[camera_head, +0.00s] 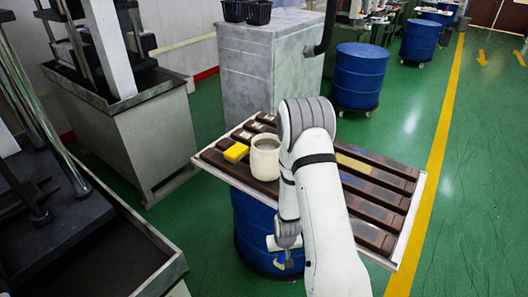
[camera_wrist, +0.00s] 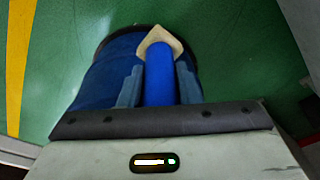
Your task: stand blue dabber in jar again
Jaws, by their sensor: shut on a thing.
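The blue dabber (camera_wrist: 159,82) shows in the wrist view as a blue handle with a cream, pointed head at its far end. My gripper (camera_wrist: 160,74) is shut on its handle, with one finger on each side. In the head view my gripper (camera_head: 286,262) hangs low, beside the table's front edge and in front of the blue drum under it; the dabber is hard to make out there. The cream jar (camera_head: 264,162) stands upright on the slatted table, left of my arm, its mouth open and grey inside. My gripper is below and apart from the jar.
A yellow block (camera_head: 236,152) lies left of the jar on the table (camera_head: 384,262), which has dark slats and a pale rim. A blue drum (camera_head: 246,226) stands under it. A grey cabinet (camera_head: 262,75) and machines stand around; the green floor at right is free.

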